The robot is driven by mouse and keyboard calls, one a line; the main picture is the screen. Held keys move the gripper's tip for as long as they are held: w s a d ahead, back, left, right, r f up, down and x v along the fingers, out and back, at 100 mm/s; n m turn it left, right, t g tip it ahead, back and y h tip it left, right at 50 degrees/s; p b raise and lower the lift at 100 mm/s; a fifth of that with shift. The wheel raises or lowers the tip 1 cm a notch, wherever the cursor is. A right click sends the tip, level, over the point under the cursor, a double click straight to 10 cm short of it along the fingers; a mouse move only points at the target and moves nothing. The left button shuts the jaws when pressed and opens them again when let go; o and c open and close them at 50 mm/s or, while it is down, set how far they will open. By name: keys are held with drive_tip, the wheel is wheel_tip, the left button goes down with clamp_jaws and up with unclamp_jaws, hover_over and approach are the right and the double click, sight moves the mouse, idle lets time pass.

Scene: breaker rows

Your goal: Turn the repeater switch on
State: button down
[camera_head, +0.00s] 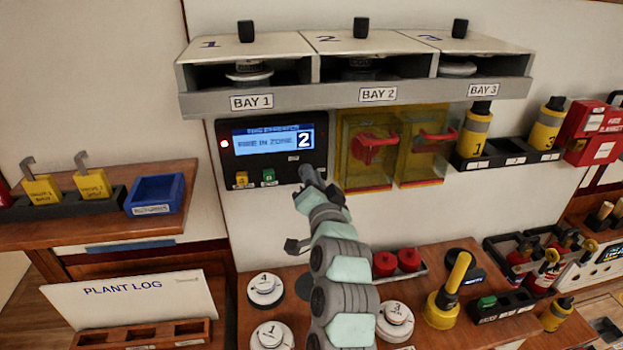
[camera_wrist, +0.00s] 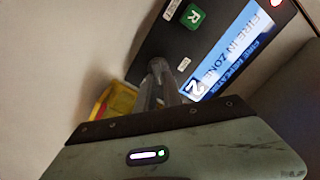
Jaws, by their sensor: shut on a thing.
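The fire repeater panel (camera_head: 270,178) is a dark box on the wall below the bays. Its lit blue screen (camera_head: 265,141) reads "FIRE IN ZONE 2", and a red light glows at its upper left. It also shows, turned on its side, in the wrist view (camera_wrist: 185,38). My gripper (camera_head: 307,174) is at the panel's lower right, beside a small white label. In the wrist view its fingers (camera_wrist: 162,68) are close together at the panel face, shut on the repeater switch. The fingers hide the switch, so its position cannot be read.
Yellow clear covers (camera_head: 368,178) over red handles stand just right of the panel. The bay shelf (camera_head: 355,96) juts out above. Below are white numbered discs (camera_head: 265,290), red knobs (camera_head: 397,262) and a yellow-handled tool (camera_head: 447,295). A blue tray (camera_head: 154,194) is at left.

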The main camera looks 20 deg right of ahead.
drive_tip(key=shift+d+f+m+p, duration=0.2)
drive_tip(key=shift+m+p, duration=0.65)
drive_tip(key=shift+m, duration=1.4)
drive_tip(key=shift+d+f+m+p, duration=0.15)
drive_tip(key=shift+m+p, duration=0.7)
drive_tip(key=shift+m, duration=1.4)
drive_tip(key=shift+a+f, duration=0.1)
drive_tip(key=shift+a, duration=0.05)
drive_tip(key=c, duration=1.5)
unclamp_jaws()
drive_tip(key=s+b, duration=0.1)
drive_tip(key=s, duration=0.2)
drive_tip(key=s+a+b, duration=0.1)
drive_tip(key=s, duration=0.6)
drive_tip(key=shift+s+a+b, duration=0.2)
drive_tip(key=shift+s+b, duration=0.2)
